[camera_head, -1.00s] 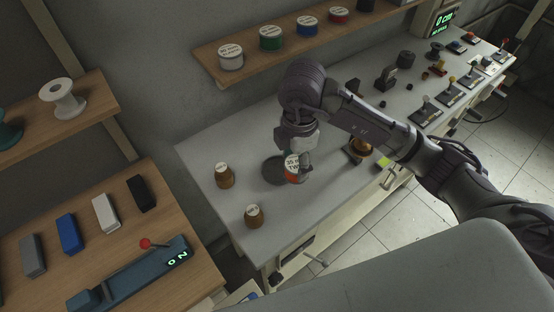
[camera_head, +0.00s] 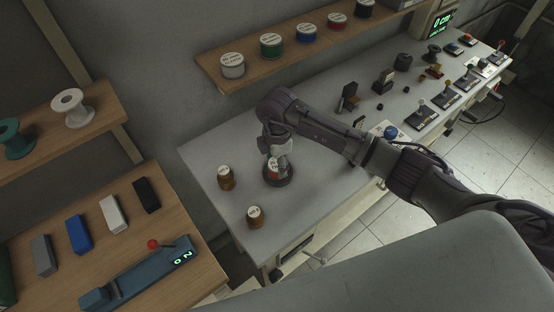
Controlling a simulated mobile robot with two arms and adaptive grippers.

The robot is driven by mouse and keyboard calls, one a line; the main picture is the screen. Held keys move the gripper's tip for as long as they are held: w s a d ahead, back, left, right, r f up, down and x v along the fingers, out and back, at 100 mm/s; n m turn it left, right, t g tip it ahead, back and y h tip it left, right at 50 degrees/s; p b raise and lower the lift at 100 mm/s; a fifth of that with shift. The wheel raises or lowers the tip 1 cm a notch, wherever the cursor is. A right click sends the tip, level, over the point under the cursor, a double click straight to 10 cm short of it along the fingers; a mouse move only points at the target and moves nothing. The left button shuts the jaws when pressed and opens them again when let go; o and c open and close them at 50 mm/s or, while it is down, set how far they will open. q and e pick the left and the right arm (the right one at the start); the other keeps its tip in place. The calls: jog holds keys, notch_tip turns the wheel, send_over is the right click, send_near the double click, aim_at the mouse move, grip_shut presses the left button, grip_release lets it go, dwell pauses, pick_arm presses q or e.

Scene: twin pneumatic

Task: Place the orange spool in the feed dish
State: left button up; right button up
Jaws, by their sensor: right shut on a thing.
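The orange spool (camera_head: 273,170), with a white label on top, is held in my right gripper (camera_head: 279,167). It is over the round dark feed dish (camera_head: 280,182) on the grey bench, mostly within the dish's outline. The gripper fingers hide part of the spool, and I cannot tell whether it touches the dish floor. My right arm reaches in from the right across the bench. My left gripper is not in view.
Two brown spools with white labels (camera_head: 226,178) (camera_head: 254,217) stand left of the dish. A shelf (camera_head: 218,76) with several labelled spools hangs behind. Levers and small parts fill the far bench (camera_head: 215,146). A wooden table (camera_head: 190,228) with coloured blocks and a red-knobbed lever is at left.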

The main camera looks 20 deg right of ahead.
jog(key=shift+f, duration=0.1)
jog(key=o, duration=1.3)
jog(key=shift+c, duration=0.2)
jog(key=shift+r, duration=0.3)
notch_tip(320, 180, up, 12)
jog(key=b, duration=0.3)
jog(key=shift+b, duration=0.35)
jog(key=shift+f, duration=0.2)
